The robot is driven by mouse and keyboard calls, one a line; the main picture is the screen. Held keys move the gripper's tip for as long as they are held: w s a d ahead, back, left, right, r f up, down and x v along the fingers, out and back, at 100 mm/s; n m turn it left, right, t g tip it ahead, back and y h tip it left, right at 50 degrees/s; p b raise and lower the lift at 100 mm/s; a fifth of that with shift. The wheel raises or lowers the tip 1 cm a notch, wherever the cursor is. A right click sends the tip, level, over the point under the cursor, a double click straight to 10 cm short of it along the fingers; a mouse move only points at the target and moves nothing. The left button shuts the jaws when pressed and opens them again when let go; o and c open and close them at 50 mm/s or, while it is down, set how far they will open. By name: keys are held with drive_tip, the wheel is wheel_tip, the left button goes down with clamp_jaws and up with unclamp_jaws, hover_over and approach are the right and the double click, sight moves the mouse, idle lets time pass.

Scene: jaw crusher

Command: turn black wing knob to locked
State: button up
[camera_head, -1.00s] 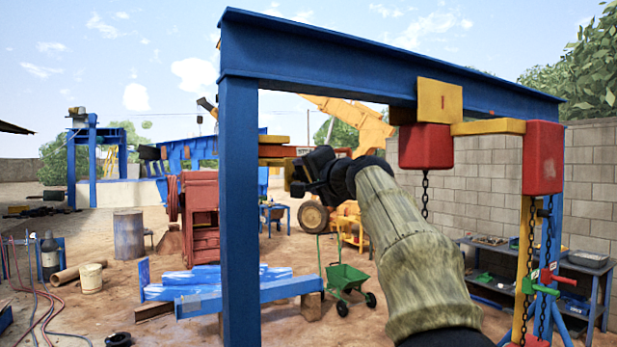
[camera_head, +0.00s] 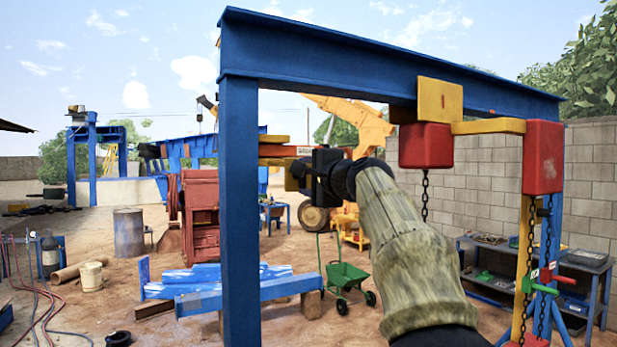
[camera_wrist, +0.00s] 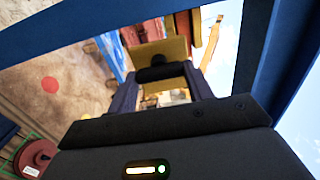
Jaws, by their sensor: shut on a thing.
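The black wing knob (camera_wrist: 160,73) shows in the wrist view as a short dark bar in front of a yellow plate (camera_wrist: 158,49). My gripper (camera_wrist: 161,76) is shut on the knob, with one dark finger at each end of the bar. In the head view my gripper (camera_head: 304,173) is at the blue post's right side, against a yellow part (camera_head: 290,178). The knob itself cannot be made out there. No lock marking can be read in either view.
A blue gantry post (camera_head: 239,210) and beam (camera_head: 400,62) frame my arm. A red chain hoist (camera_head: 426,146) hangs to the right of my wrist. A green wheelbarrow (camera_head: 346,276) and blue beams (camera_head: 225,285) lie below on the dirt ground.

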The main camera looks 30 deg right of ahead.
drive_tip(key=o, duration=1)
drive_tip(key=shift+w+d, duration=0.1)
drive_tip(key=shift+s, duration=0.3)
drive_tip(key=s+b, duration=0.2)
drive_tip(key=s, duration=0.3)
drive_tip(key=s+b, duration=0.3)
drive_tip(key=s, duration=0.3)
drive_tip(key=s+b, duration=0.3)
drive_tip(key=s, duration=0.3)
drive_tip(key=shift+d, duration=0.3)
